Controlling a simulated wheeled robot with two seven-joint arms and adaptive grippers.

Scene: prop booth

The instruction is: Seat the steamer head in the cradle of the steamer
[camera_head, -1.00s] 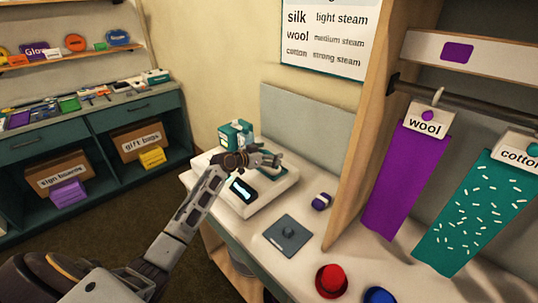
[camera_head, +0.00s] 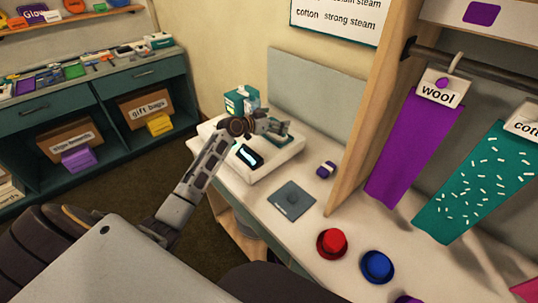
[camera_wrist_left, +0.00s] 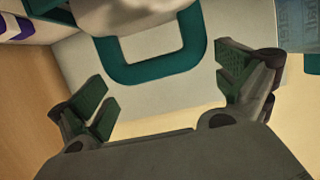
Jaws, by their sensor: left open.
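The steamer is a white base (camera_head: 283,157) with a teal block (camera_head: 240,99) at its back left and a dark panel with a lit display (camera_head: 249,155) in front. My left gripper (camera_head: 280,130) is over the base, open, and hides part of it. In the left wrist view my gripper (camera_wrist_left: 165,95) has its fingers wide apart with nothing between them. Beyond them a teal U-shaped loop (camera_wrist_left: 150,75) joins a pale rounded part (camera_wrist_left: 135,12). I cannot tell whether these are the steamer head or the cradle. My right gripper is not in view.
On the white counter are a dark square pad (camera_head: 291,200), a small purple-and-white block (camera_head: 326,170), a red hat (camera_head: 332,243) and a blue hat (camera_head: 377,266). A wooden post (camera_head: 372,120) and hanging purple cloth (camera_head: 413,150) stand to the right. A grey panel (camera_head: 315,97) backs the counter.

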